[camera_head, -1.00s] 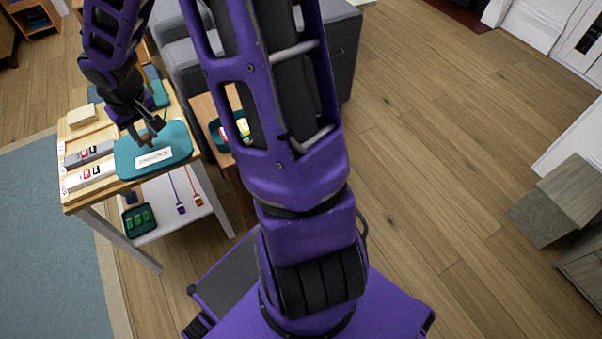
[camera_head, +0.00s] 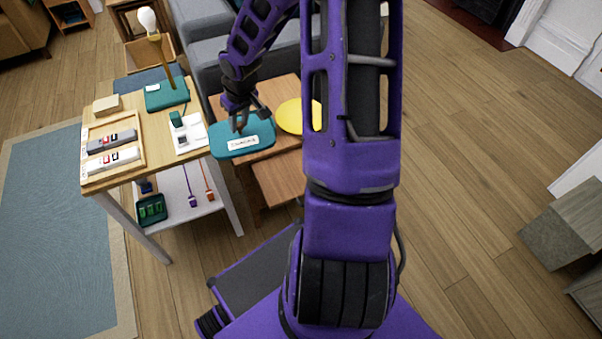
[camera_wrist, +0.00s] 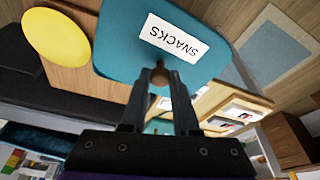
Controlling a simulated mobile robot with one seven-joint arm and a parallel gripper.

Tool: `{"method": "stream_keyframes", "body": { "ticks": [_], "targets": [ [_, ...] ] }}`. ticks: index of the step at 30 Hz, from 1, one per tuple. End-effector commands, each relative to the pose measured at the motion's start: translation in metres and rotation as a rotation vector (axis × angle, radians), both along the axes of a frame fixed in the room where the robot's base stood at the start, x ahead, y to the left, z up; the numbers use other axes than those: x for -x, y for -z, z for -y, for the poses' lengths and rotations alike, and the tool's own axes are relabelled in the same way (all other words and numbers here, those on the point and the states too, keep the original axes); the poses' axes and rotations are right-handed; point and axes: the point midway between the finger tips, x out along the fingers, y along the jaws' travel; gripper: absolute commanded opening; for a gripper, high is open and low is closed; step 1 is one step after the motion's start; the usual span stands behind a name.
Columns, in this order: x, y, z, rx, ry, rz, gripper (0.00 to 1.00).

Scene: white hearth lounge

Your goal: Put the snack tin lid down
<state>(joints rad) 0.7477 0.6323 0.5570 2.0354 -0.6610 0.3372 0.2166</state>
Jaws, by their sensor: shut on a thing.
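The snack tin lid (camera_head: 262,132) is a teal rounded rectangle with a white SNACKS label. It is over the left part of the brown wooden side table, roughly level. My gripper (camera_head: 240,122) is above it, shut on its small knob. In the wrist view the lid (camera_wrist: 115,45) fills the upper middle, and the fingertips of my gripper (camera_wrist: 160,82) close around the brown knob. The open teal tin seen earlier on the side table is hidden now. I cannot tell whether the lid touches anything below.
A yellow round plate (camera_head: 290,117) is on the side table (camera_head: 283,178), right of the lid. The light wood table (camera_head: 152,132) at left holds a tray with grey and white devices, a lamp (camera_head: 150,22) and a beige block. A grey sofa stands behind.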

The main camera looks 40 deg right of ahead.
Motion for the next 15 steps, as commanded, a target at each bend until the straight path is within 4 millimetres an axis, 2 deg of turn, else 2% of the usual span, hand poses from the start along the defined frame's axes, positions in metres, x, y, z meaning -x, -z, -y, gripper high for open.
{"method": "stream_keyframes", "body": {
  "ticks": [1, 6, 10, 15],
  "targets": [
    [0.005, 0.019, 0.024, -0.006, 0.002, -0.007, 0.0],
    [0.024, 0.073, 0.09, -0.006, -0.038, -0.004, 0.0],
    [0.042, 0.106, 0.126, -0.002, -0.065, 0.001, 0.0],
    [0.058, 0.132, 0.149, 0.0, -0.089, 0.006, 0.0]
  ]
}}
